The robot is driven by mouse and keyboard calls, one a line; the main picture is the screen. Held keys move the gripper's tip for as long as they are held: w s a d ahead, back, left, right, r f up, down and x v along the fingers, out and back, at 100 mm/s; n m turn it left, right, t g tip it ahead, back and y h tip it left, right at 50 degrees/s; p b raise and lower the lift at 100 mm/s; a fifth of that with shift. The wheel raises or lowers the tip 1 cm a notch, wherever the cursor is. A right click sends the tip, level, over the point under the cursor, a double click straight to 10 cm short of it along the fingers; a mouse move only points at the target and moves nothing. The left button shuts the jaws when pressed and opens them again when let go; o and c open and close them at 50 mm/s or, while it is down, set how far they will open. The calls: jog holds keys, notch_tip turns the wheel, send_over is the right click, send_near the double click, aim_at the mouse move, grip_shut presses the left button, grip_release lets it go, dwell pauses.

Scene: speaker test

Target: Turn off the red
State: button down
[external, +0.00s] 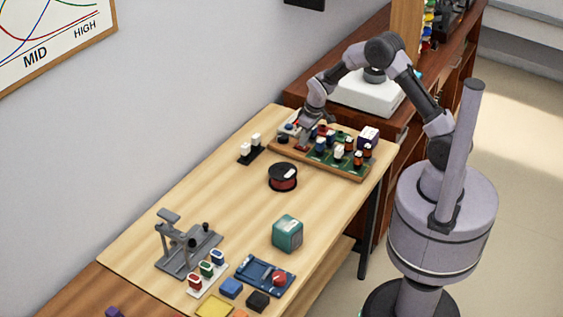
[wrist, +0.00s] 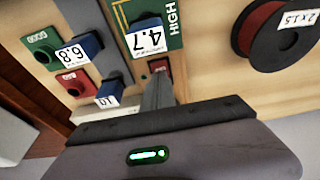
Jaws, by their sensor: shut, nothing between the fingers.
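My gripper (external: 303,146) is at the left part of the wooden board (external: 352,174) on the far end of the table. Its fingers are shut and empty in the wrist view (wrist: 157,92), pointing at the board. A small dark red part (wrist: 158,66), perhaps a switch, shows just beyond the fingertips, partly hidden by them; I cannot tell whether they touch it. A separate red piece (external: 195,282) stands in a white holder with green and blue ones near the table's front.
The board carries blue parts labelled 4.7 (wrist: 147,35), 6.8 (wrist: 79,49) and 10 (wrist: 110,92). A dark red spool (external: 283,177) sits nearby. A teal cube (external: 287,233) and a grey stand (external: 185,246) are nearer. The table's middle is mostly clear.

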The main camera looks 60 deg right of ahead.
aim_at(306, 148)
jog(key=p+v, duration=0.1)
jog(key=v, duration=0.1)
jog(key=p+v, duration=0.2)
jog(key=v, duration=0.1)
jog(key=shift+w+r, duration=0.15)
jog(key=shift+r, duration=0.15)
jog(key=s+r+p, duration=0.2)
jog(key=s+r, duration=0.2)
jog(key=r, duration=0.3)
jog(key=shift+s+p, duration=0.3)
jog(key=shift+p, duration=0.05)
jog(key=shift+r, duration=0.15)
jog(key=s+a+r+m+t, duration=0.1)
jog(key=s+a+r, duration=0.25)
jog(key=r, duration=0.25)
jog(key=s+a+r+m, duration=0.1)
jog(key=s+a+r, duration=0.1)
jog(key=s+r, duration=0.3)
jog(key=s+a+r+m+t+y+b, duration=0.1)
jog(key=s+a+r, duration=0.2)
jog(key=s, duration=0.5)
jog(key=s+a+r+m+t+y+b, duration=0.1)
jog(key=s+a+r, duration=0.2)
jog(key=s, duration=0.6)
jog(key=shift+s+a, duration=0.25)
jog(key=shift+a, duration=0.6)
